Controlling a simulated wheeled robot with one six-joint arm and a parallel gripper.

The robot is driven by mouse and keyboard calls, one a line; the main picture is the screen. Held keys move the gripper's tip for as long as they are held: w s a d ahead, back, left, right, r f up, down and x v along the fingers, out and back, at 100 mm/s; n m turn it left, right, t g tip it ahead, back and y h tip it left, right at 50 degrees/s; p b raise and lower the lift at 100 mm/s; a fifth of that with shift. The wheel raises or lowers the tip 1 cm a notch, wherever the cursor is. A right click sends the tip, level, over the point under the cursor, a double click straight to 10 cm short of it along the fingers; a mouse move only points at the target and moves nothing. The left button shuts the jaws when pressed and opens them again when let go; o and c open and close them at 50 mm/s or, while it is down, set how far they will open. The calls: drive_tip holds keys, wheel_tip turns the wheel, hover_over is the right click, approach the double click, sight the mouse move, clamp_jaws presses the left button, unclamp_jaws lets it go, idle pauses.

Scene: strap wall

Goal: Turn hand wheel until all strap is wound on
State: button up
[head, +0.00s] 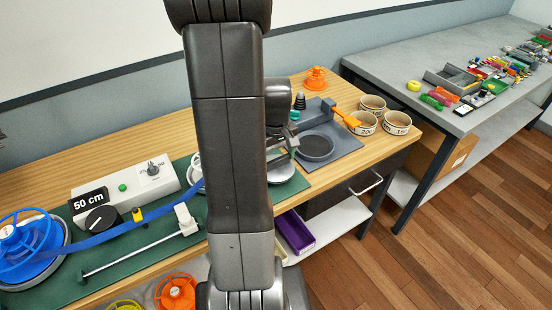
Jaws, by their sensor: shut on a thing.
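A blue strap (125,229) runs from the blue reel (30,245) at the left, across the green mat and out of sight behind my arm. A pale curved rim (195,172) shows just left of my arm, where the strap ends from view. The hand wheel (281,173) seems to be the round grey part just right of my arm; most of it is hidden. My gripper (285,142) is low over it, partly behind my arm, and is shut on what looks like its handle. The fingertips and exact grip are not clear. Strap remains visible around the blue reel.
A control box (125,188) marked 50 cm and a white sliding rod (140,250) lie on the green mat (70,287). A grey fixture (345,150) with an orange handle and several white bowls (373,105) stand right. A grey table (430,50) holds small parts.

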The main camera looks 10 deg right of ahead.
drive_tip(key=m, duration=0.4)
drive_tip(key=shift+m+b, duration=0.3)
drive_tip(key=m, duration=0.3)
drive_tip(key=shift+m, duration=0.3)
drive_tip(key=m, duration=0.4)
drive_tip(key=shift+m+b, duration=0.3)
drive_tip(key=shift+b, duration=0.05)
drive_tip(key=m, duration=0.3)
drive_tip(key=shift+m, duration=0.3)
drive_tip(key=m, duration=0.8)
drive_tip(key=shift+b, duration=0.35)
drive_tip(key=m, duration=0.4)
drive_tip(key=shift+m, duration=2.2)
